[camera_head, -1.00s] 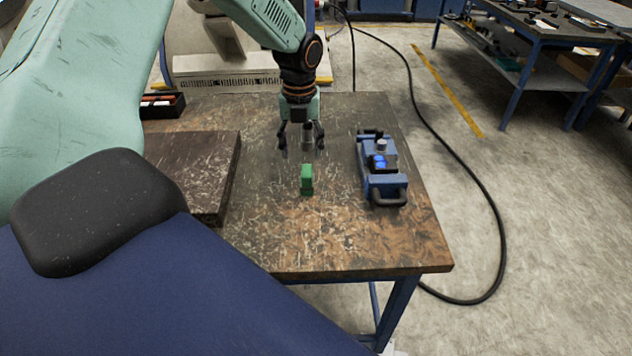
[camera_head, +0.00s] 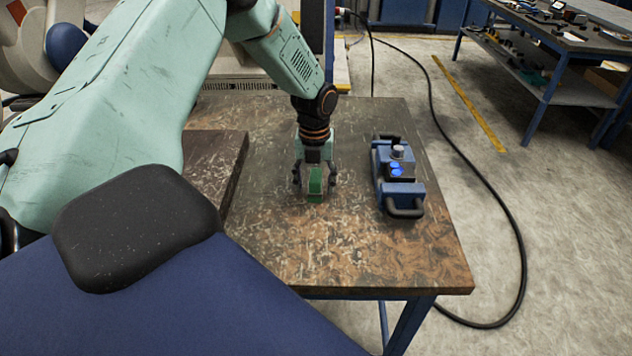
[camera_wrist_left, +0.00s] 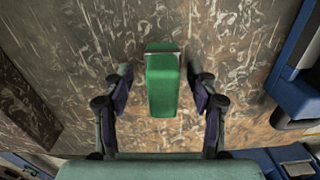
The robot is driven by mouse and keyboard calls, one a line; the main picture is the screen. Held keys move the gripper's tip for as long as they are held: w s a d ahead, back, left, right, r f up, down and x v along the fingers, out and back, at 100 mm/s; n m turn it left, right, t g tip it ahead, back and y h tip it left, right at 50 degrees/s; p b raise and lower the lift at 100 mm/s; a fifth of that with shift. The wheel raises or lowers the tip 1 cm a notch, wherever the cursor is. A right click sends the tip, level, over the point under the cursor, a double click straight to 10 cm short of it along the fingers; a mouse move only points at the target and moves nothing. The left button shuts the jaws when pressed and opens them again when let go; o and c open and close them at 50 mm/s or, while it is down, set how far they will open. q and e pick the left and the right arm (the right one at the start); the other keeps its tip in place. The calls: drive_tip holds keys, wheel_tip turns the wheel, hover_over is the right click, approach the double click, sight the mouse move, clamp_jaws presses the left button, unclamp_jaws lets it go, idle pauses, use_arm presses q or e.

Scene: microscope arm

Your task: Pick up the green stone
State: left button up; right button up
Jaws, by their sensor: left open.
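The green stone (camera_head: 315,184) is a small upright block on the worn brown table (camera_head: 350,240). It also shows in the left wrist view (camera_wrist_left: 162,85), between the two fingers and apart from both. My left gripper (camera_head: 314,182) points down over the stone, with a finger on either side of it. In the left wrist view the left gripper (camera_wrist_left: 160,88) is open and empty, with a gap on both sides of the stone. My right gripper is not in view.
A blue device (camera_head: 398,176) with black handles stands on the table to the right of the stone. A dark raised board (camera_head: 222,172) lies on the left. The table's front is clear. A black cable (camera_head: 480,185) runs over the floor at right.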

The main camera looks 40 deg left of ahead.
use_arm(q)
drive_tip(key=shift+s+f, duration=0.15)
drive_tip(key=shift+s, duration=0.05)
drive_tip(key=shift+w+d, duration=0.1)
drive_tip(key=shift+d, duration=0.15)
drive_tip(key=shift+w, duration=0.15)
drive_tip(key=shift+c, duration=0.2)
drive_tip(key=shift+w+a+f, duration=0.1)
drive_tip(key=shift+a+f, duration=0.05)
drive_tip(key=shift+c, duration=1.4)
drive_tip(key=shift+s+r, duration=0.2)
drive_tip(key=shift+s, duration=0.05)
drive_tip(key=c, duration=0.5)
drive_tip(key=shift+w+f, duration=0.1)
drive_tip(key=shift+w, duration=0.15)
clamp_jaws()
drive_tip(key=shift+s, duration=0.15)
